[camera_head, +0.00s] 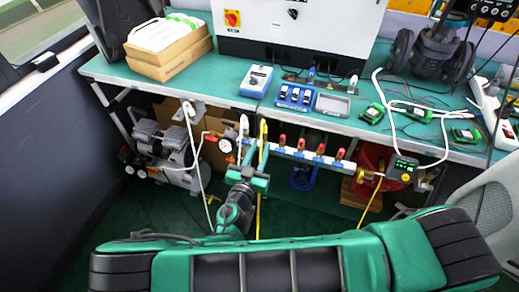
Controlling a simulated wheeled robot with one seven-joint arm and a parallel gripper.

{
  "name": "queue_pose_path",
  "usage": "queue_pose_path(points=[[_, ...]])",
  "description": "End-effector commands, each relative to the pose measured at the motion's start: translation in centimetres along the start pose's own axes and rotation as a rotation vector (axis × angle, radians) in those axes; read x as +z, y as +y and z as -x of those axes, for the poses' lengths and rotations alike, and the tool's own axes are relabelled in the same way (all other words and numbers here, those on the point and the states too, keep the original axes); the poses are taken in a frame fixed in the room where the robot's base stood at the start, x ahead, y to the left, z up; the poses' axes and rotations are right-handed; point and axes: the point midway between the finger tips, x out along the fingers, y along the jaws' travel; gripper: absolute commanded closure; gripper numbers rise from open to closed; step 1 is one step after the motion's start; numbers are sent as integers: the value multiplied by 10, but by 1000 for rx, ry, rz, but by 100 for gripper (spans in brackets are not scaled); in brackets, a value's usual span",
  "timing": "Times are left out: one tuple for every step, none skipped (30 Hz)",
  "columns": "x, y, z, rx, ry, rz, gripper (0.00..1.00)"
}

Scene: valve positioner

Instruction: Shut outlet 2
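A pale manifold bar (310,157) runs under the front edge of the bench, with several red valve handles in a row on it. The leftmost red handle (282,139) is closest to my gripper, and a second red handle (301,145) is just right of it. I cannot read outlet numbers, so I cannot tell which is outlet 2, nor whether any valve is open or shut. My gripper (252,146) is left of the row, its two fingers apart and pointing up toward the bench edge. Nothing shows between them, though the fingertips are small and partly confused with the hoses.
A pressure gauge (226,147) and a compressor (165,150) are left of my gripper. A digital meter (402,169) is at the manifold's right end. White and yellow hoses hang nearby. The bench (222,94) overhangs the manifold and carries instruments and boards.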

Motion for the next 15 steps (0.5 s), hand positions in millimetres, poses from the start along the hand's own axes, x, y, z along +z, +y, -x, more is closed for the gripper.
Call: queue_pose_path(points=[[0,0,0,0,0,0,73],[0,0,0,0,0,0,73],[0,0,0,0,0,0,76],[0,0,0,0,0,0,83],[0,0,0,0,0,0,90],[0,0,0,0,0,0,100],[0,0,0,0,0,0,100],[0,0,0,0,0,0,100],[0,0,0,0,0,0,100],[0,0,0,0,0,0,100],[0,0,0,0,0,1,100],[0,0,0,0,0,7,100],[0,0,0,0,0,16,100],[0,-1,0,0,0,27,100],[0,-1,0,-1,-1,49,100]])
